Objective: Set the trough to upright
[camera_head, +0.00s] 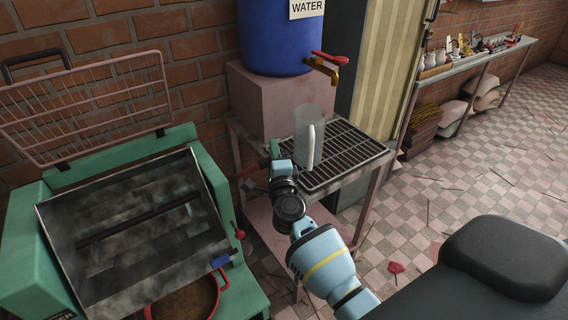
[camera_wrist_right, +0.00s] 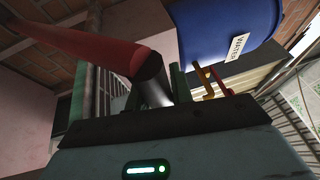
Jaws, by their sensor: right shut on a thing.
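The trough (camera_head: 135,222) is a grey metal box on the green machine (camera_head: 25,235), at the left of the head view. It is tilted, its open side facing forward, with a dark shaft across its inside. My right gripper (camera_head: 270,162) is to the right of the trough, beside the water stand. It is shut on a red-ended handle with a dark metal shank; the red handle (camera_wrist_right: 95,45) fills the upper left of the right wrist view. The head view hides most of this grip. My left gripper is not in view.
A grated table (camera_head: 345,160) holds a clear cylinder (camera_head: 301,125) close to my right gripper. A blue water barrel (camera_head: 270,35) with a red-handled tap stands behind. A red bowl (camera_head: 207,300) sits below the trough; a wire rack (camera_head: 85,105) rises behind it.

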